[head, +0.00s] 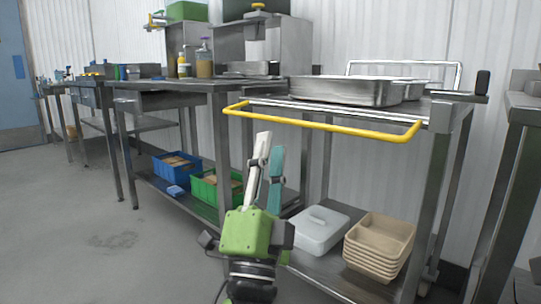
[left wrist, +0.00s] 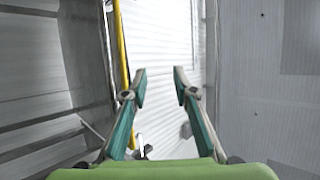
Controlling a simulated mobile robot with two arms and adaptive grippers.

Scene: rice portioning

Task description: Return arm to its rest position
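My left gripper (head: 265,145) shows in the lower middle of the head view, with a green body and its fingers pointing up. It stands in front of the steel cart's lower part, just below the yellow rail. In the left wrist view the gripper (left wrist: 159,82) has its two teal and grey fingers apart, with nothing between them. The left gripper is open and empty. My right gripper is in neither view.
A steel cart with a yellow rail (head: 330,124) carries metal trays (head: 345,91) on top. Its lower shelf holds a lidded white container (head: 318,230) and stacked beige trays (head: 380,246). Blue (head: 178,172) and green (head: 215,188) crates sit left. The floor at left is clear.

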